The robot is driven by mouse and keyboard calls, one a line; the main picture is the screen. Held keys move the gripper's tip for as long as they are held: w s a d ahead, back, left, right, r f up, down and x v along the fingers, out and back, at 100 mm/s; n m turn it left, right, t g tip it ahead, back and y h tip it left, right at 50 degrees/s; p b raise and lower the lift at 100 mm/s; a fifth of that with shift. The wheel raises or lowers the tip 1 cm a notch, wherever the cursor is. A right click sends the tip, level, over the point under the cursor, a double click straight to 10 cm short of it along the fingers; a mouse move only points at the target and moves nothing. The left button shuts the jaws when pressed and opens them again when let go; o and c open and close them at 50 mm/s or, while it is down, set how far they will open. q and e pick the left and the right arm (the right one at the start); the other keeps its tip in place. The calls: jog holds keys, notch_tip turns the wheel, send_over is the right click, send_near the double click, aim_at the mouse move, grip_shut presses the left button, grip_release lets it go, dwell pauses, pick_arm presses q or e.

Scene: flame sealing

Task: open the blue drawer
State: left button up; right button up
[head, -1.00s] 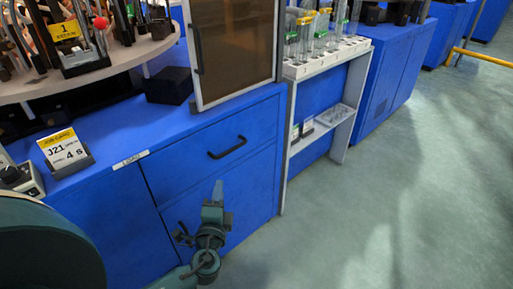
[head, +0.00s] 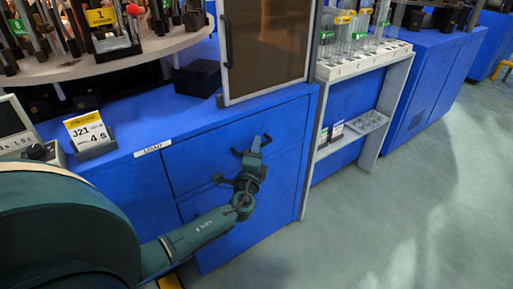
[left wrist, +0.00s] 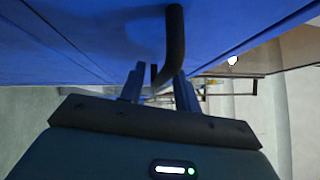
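The blue drawer (head: 198,162) is the upper front panel of the blue cabinet, right of the "LOAD" label, and looks shut. Its dark bar handle (head: 267,139) is partly hidden behind my left gripper (head: 254,144). In the left wrist view the handle (left wrist: 175,40) is a dark curved bar standing out from the blue front. It reaches down to the gap between the fingers of my left gripper (left wrist: 160,76). The fingers are apart, with the handle's lower end at or between them; contact cannot be told. My right gripper is not in view.
A brown-paned door (head: 265,45) with its own dark handle stands above the drawer. A round carousel (head: 110,60), a black box (head: 197,77) and a "J21" card (head: 88,132) are on the left. A white rack (head: 365,60) stands right. The floor in front is clear.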

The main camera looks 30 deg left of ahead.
pick_arm(q)
jog(key=shift+w+a, duration=0.15)
jog(key=shift+w, duration=0.3)
grip_shut()
dwell(0.4)
